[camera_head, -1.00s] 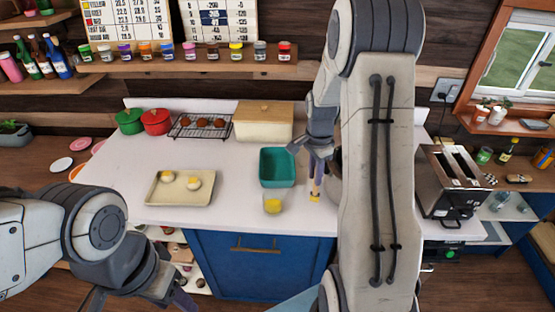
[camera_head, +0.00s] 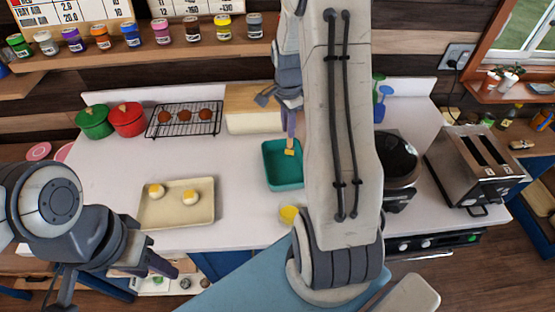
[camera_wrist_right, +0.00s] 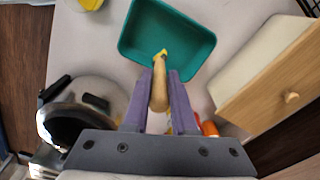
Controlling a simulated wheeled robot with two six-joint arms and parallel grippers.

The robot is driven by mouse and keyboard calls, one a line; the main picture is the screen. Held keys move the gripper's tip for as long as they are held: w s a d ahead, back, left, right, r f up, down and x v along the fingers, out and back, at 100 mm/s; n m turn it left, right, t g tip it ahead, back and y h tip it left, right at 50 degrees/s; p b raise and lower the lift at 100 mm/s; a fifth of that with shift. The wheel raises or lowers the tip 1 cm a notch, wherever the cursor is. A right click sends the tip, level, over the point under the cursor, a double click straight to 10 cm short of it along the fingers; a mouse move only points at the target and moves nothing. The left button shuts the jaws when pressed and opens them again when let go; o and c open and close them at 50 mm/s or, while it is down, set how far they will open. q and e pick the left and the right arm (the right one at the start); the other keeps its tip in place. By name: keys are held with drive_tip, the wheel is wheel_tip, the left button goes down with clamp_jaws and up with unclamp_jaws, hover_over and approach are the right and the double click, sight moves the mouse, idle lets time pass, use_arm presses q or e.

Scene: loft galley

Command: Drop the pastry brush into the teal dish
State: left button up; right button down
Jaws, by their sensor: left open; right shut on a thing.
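The teal dish (camera_head: 283,174) is on the white counter and looks empty; it also shows in the right wrist view (camera_wrist_right: 165,28). My right gripper (camera_head: 289,130) is shut on the pastry brush (camera_head: 290,152), which hangs tip-down with its yellow tip in front of the dish's far part in the head view. In the right wrist view the tan handle (camera_wrist_right: 159,88) sits between the fingers and the yellow tip overlaps the dish near its edge. The tip's height above the dish is hard to tell. My left gripper (camera_head: 165,266) is open and empty at the counter's front.
A bread box (camera_head: 250,122) stands behind the dish, with a rack of brown buns (camera_head: 184,115) to its left. A tray with two pastries (camera_head: 178,214) lies left. A yellow cup (camera_head: 289,214) is in front of the dish. A toaster (camera_head: 475,165) stands right.

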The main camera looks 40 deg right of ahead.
sight(288, 147)
drive_tip(key=shift+s+d+f, duration=0.1)
drive_tip(key=shift+f, duration=0.4)
wheel_tip(288, 147, down, 5)
drive_tip(key=b, duration=0.4)
drive_tip(key=shift+r, duration=0.2)
drive_tip(key=c, duration=0.6)
unclamp_jaws()
drive_tip(key=shift+c, duration=0.2)
